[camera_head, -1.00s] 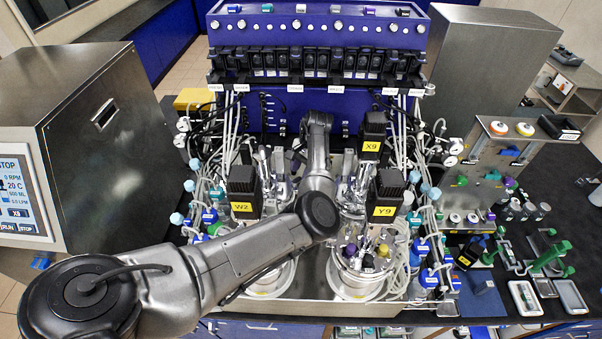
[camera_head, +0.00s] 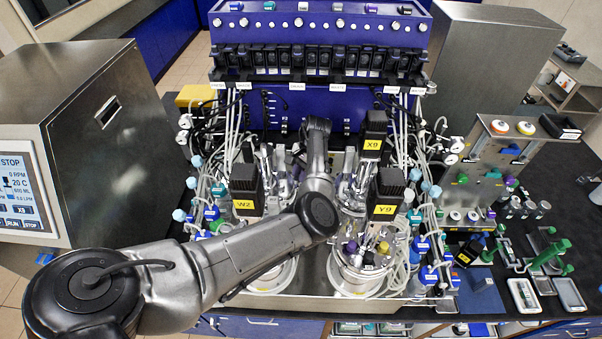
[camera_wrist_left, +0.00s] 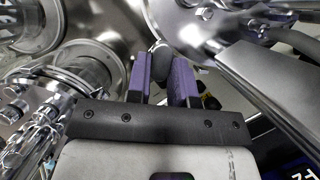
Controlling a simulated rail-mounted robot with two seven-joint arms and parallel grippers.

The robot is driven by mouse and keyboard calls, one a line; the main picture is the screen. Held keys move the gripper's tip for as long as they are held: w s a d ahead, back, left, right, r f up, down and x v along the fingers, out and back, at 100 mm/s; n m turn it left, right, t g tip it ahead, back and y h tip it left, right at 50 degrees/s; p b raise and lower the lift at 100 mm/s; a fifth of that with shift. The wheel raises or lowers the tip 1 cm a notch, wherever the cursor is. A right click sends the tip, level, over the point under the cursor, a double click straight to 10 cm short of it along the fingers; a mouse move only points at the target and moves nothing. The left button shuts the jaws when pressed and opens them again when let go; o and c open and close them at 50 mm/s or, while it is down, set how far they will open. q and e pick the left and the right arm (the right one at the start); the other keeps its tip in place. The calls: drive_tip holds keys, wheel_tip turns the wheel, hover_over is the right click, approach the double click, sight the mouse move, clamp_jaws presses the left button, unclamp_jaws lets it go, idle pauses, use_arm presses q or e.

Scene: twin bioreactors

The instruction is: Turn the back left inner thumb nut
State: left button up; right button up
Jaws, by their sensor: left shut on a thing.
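In the left wrist view my left gripper (camera_wrist_left: 160,78) has its two purple-padded fingers closed around a small dark, rounded knob (camera_wrist_left: 161,52), which looks like the back left inner thumb nut. The knob sits between the fingertips, and its lower part is hidden by them. In the head view my left arm reaches over the left bioreactor, with its wrist among the fittings behind the W2 motor (camera_head: 245,190). The fingers and the nut cannot be made out there. My right gripper does not show.
The X9 motor (camera_head: 373,135) and Y9 motor (camera_head: 388,193) stand right of my forearm. Tubes and bottles crowd both sides. The blue pump tower (camera_head: 315,30) rises behind. Steel pipes and a bright plate lie close around the fingers in the wrist view.

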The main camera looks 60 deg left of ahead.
use_arm(q)
clamp_jaws()
drive_tip(key=shift+a+n+h, duration=0.1)
drive_tip(key=shift+n+h, duration=0.2)
drive_tip(key=shift+n, duration=0.4)
drive_tip(key=o, duration=0.7)
unclamp_jaws()
drive_tip(key=shift+r, duration=0.1)
drive_tip(key=shift+w+r+b, duration=0.15)
drive_tip(key=shift+r+b, duration=0.15)
drive_tip(key=shift+b+v, duration=0.85)
drive_tip(key=shift+v, duration=2.5)
